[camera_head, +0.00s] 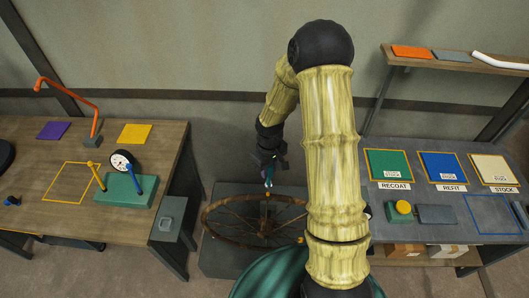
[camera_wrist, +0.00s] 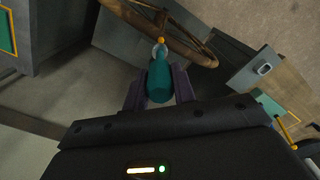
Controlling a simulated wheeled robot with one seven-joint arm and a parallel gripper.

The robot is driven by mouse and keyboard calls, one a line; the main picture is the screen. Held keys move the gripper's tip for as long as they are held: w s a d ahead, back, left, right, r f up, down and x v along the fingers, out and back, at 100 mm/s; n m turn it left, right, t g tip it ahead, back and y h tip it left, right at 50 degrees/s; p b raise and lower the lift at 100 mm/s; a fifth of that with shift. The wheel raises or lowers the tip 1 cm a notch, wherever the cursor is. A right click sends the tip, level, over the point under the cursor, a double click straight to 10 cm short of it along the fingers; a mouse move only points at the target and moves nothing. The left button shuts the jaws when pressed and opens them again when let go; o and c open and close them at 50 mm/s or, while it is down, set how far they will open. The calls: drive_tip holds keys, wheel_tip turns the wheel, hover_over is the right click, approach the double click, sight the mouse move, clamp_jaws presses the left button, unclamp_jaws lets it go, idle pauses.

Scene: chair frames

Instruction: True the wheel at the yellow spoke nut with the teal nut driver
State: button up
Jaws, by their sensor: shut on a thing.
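The spoked wheel (camera_head: 240,243) lies flat on a low grey stand between the two benches in the head view. Part of its rim (camera_wrist: 150,22) shows at the top of the wrist view. The yellow spoke nut (camera_wrist: 161,41) is at the rim, right at the driver's tip. My gripper (camera_wrist: 160,88) is shut on the teal nut driver (camera_wrist: 160,80), held between its two dark fingers. In the head view the driver (camera_head: 268,177) points down at the rim's far side. I cannot tell whether its tip is seated on the nut.
The left bench (camera_head: 30,150) holds a dial gauge (camera_head: 121,161) on a green block, an orange hooked stand (camera_head: 95,122) and coloured squares. The right bench (camera_head: 385,232) has green, blue and cream trays and a yellow button (camera_head: 403,207). A shelf (camera_head: 440,66) is above it.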

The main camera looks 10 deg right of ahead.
sight(269, 176)
drive_tip(key=shift+w+r, duration=0.2)
drive_tip(key=shift+w, duration=0.05)
drive_tip(key=shift+s+a, duration=0.1)
drive_tip(key=shift+s, duration=0.1)
drive_tip(key=shift+s+r+n, duration=0.15)
drive_tip(key=shift+s+n, duration=0.15)
drive_tip(key=shift+s, duration=0.05)
drive_tip(key=f+b, duration=0.2)
drive_tip(key=f, duration=0.1)
drive_tip(key=f+b, duration=0.1)
drive_tip(key=f, duration=0.1)
drive_tip(key=shift+w+a+b, duration=0.1)
drive_tip(key=shift+w+b, duration=0.2)
drive_tip(key=shift+r, duration=0.15)
drive_tip(key=shift+s, duration=0.15)
drive_tip(key=shift+d, duration=0.2)
drive_tip(key=shift+a, duration=0.2)
drive_tip(key=shift+d+f+b, duration=0.1)
drive_tip(key=shift+f+b, duration=0.2)
drive_tip(key=shift+f, duration=0.1)
